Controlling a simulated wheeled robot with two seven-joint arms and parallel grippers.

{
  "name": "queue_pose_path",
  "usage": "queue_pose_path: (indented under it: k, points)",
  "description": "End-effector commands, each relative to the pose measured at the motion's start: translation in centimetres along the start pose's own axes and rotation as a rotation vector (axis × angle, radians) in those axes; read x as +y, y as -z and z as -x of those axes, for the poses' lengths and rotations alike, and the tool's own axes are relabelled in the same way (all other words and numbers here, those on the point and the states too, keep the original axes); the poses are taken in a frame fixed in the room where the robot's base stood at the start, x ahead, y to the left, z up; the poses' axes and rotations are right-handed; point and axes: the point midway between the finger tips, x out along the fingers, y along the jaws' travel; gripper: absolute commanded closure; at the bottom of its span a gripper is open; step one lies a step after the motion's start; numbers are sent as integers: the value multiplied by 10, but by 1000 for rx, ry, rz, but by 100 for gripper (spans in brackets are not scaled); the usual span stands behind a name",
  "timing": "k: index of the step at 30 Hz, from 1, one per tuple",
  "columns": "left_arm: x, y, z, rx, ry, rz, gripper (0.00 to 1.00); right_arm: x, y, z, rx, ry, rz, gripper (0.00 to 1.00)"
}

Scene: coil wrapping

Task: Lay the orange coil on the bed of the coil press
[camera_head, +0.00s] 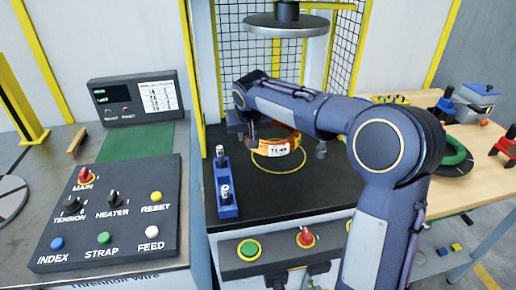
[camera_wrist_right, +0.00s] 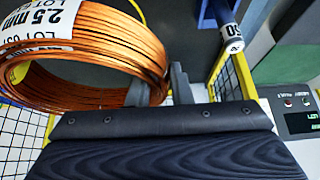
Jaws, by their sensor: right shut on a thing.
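The orange coil (camera_head: 283,148) with a white label is over the black bed (camera_head: 300,193) of the coil press, near the yellow ring (camera_head: 279,171) marked there. In the right wrist view the coil (camera_wrist_right: 110,45) shows its copper-coloured windings and label close up. The gap between coil and bed cannot be judged. The round press plate (camera_head: 286,24) is raised well above. My left gripper is not in view.
A blue holder (camera_head: 226,190) with two white-topped posts stands at the bed's left edge. A control panel (camera_head: 108,212) lies to the left. A side table at right holds a green coil (camera_head: 455,152). Yellow posts and mesh stand behind the bed.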

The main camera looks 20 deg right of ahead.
Motion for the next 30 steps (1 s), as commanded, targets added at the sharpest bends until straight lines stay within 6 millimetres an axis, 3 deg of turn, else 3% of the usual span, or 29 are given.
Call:
queue_pose_path:
  k: [3, 9, 19, 25, 30]
  points:
    - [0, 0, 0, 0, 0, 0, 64, 14, 1, -23, 2, -2, -1, 100]
    - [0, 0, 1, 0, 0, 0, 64, 27, 2, -50, 5, 0, 1, 100]
    - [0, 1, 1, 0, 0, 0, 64, 37, 2, -70, 4, 0, 2, 100]
    - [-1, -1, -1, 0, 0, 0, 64, 36, -12, -93, 4, 0, 3, 100]
    - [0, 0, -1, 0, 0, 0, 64, 36, -12, -94, 8, 1, 2, 100]
